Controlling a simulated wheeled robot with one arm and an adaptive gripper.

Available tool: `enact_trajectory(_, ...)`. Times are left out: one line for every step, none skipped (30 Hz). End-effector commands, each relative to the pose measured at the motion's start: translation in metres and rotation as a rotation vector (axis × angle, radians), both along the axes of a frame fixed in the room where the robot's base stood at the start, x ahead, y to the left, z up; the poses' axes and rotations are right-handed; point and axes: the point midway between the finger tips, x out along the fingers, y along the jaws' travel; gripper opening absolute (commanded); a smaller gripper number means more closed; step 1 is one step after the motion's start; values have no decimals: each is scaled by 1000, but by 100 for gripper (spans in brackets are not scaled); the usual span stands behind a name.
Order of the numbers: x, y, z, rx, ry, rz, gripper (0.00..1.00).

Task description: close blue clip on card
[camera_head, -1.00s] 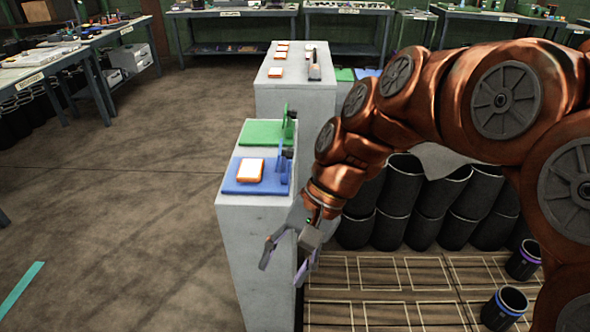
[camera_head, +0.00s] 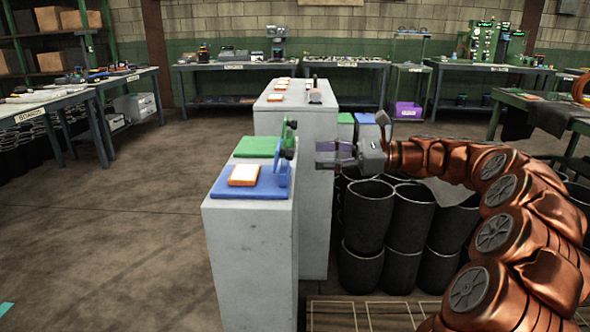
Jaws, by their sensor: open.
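The blue clip (camera_head: 282,172) stands upright at the right edge of the blue mat (camera_head: 258,191), on top of the near grey pedestal. An orange-edged card with a white face (camera_head: 243,175) lies on the blue mat, left of the clip. I cannot tell how far the clip's jaws are apart. My gripper (camera_head: 318,155) is open and empty, its fingers pointing left. It is to the right of the blue clip and apart from it.
A green mat (camera_head: 256,147) with a green clip (camera_head: 286,131) lies just behind the blue mat. A second grey pedestal (camera_head: 270,100) with several cards stands farther back. Stacked black sleeves (camera_head: 366,215) fill the floor at the right. Open floor lies left.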

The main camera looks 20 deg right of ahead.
Motion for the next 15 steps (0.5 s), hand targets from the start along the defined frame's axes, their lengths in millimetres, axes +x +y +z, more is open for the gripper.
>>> enact_trajectory(3,-7,-4,13,2,-11,53)
enact_trajectory(4,-9,-3,19,4,-15,53)
enact_trajectory(5,-10,-3,24,5,-18,53)
enact_trajectory(5,-10,-3,26,6,-19,53)
enact_trajectory(6,-8,-3,28,7,-20,53)
enact_trajectory(7,-5,-3,28,7,-19,53)
enact_trajectory(8,-1,-2,28,7,-16,53)
enact_trajectory(9,3,-2,28,7,-15,53)
enact_trajectory(11,8,-3,27,6,-14,53)
enact_trajectory(12,12,-3,26,6,-14,53)
enact_trajectory(14,16,-3,26,6,-15,53)
enact_trajectory(16,22,-3,26,5,-16,53)
enact_trajectory(18,26,-3,27,5,-18,53)
enact_trajectory(20,30,-3,26,5,-18,53)
enact_trajectory(22,35,-4,25,6,-17,53)
